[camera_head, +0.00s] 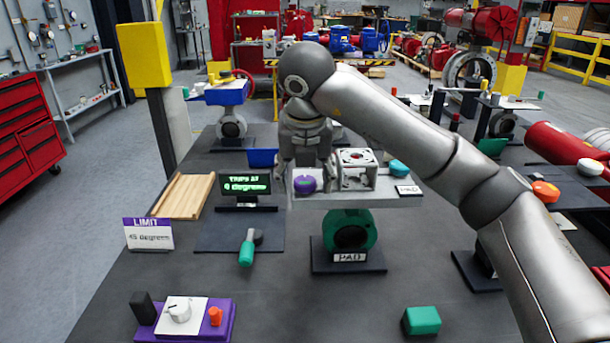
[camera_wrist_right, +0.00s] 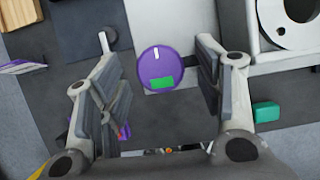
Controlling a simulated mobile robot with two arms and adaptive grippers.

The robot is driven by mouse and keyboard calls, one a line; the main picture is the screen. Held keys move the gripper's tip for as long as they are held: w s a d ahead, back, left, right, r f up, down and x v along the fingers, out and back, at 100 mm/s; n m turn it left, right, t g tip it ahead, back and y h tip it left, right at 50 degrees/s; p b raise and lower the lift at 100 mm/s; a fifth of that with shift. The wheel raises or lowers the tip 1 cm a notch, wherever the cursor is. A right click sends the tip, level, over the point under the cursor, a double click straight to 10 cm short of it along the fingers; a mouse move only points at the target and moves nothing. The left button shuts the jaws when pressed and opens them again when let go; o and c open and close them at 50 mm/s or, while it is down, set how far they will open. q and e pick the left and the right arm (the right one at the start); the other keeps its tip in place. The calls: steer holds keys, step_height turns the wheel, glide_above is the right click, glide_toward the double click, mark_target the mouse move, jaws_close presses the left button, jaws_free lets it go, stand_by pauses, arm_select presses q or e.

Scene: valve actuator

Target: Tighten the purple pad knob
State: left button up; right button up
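The purple pad knob (camera_head: 305,184) sits at the left end of a grey shelf-like plate (camera_head: 375,194). The plate is above a green valve ring (camera_head: 350,232) labelled PAD. In the right wrist view the knob (camera_wrist_right: 157,72) is round, with a white mark at its top edge and a green patch low on its face. My right gripper (camera_head: 307,168) hangs above the knob, pointing down. In the right wrist view its fingers (camera_wrist_right: 160,90) are spread on either side of the knob, with gaps to both. My left gripper is not in view.
A grey bracket block (camera_head: 357,170) and a teal knob (camera_head: 397,168) stand right of the purple knob. A display (camera_head: 245,186) and a purple-based control box (camera_head: 180,315) are at left. A green-handled lever (camera_head: 247,250) sits in front.

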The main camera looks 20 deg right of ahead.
steer(key=shift+r, duration=0.1)
steer(key=v, duration=1.1)
steer(key=shift+s+r, duration=0.25)
steer(key=shift+r, duration=0.1)
steer(key=shift+a, duration=0.1)
